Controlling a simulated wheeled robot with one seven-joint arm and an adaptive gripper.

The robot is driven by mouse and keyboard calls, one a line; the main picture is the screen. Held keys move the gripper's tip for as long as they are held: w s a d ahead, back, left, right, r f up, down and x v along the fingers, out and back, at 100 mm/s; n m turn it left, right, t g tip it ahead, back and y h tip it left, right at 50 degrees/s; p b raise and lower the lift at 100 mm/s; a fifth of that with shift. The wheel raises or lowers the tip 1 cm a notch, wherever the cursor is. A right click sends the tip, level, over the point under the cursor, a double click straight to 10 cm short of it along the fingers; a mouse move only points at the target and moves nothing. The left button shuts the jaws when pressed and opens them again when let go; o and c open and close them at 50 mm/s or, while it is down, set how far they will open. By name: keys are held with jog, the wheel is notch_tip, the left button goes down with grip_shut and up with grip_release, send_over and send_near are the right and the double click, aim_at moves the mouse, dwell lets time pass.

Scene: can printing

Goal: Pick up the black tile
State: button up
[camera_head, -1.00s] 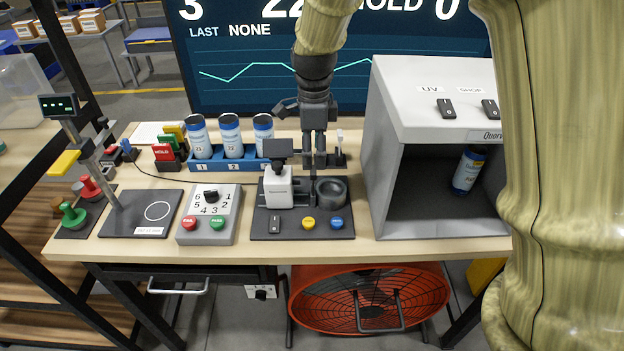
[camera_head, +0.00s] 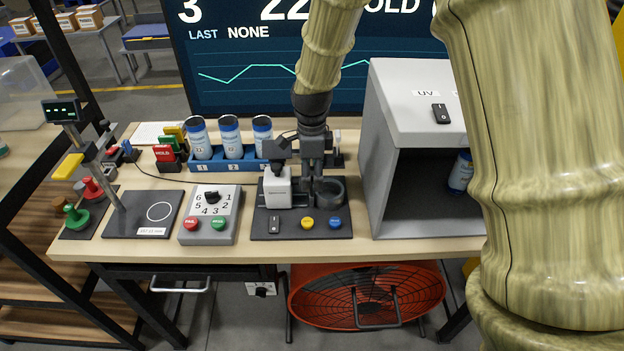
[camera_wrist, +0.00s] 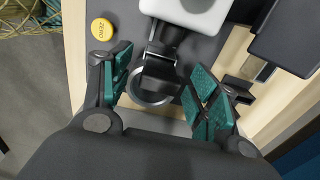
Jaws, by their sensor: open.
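I cannot pick out the black tile with certainty. A small dark stand (camera_head: 338,158) at the back of the bench, right of my gripper, shows a pale upright piece; the stand also shows in the wrist view (camera_wrist: 239,91), partly behind a finger. My gripper (camera_head: 314,182) is open above the measuring station (camera_head: 262,226), close to its dark ring (camera_head: 333,192). In the wrist view the green-padded fingers (camera_wrist: 160,90) stand apart on either side of the ring (camera_wrist: 150,98) and a dark, bracket-like part. I see nothing clearly held.
The station's white device (camera_head: 277,189) stands just left of my gripper. A grey booth (camera_head: 378,165) walls off the right. A blue rack (camera_head: 232,165) with several cans stands behind left. A dial box (camera_head: 208,215) is further left. A dark block (camera_wrist: 298,35) fills the wrist view's upper right.

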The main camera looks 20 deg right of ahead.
jog(key=c, duration=1.1)
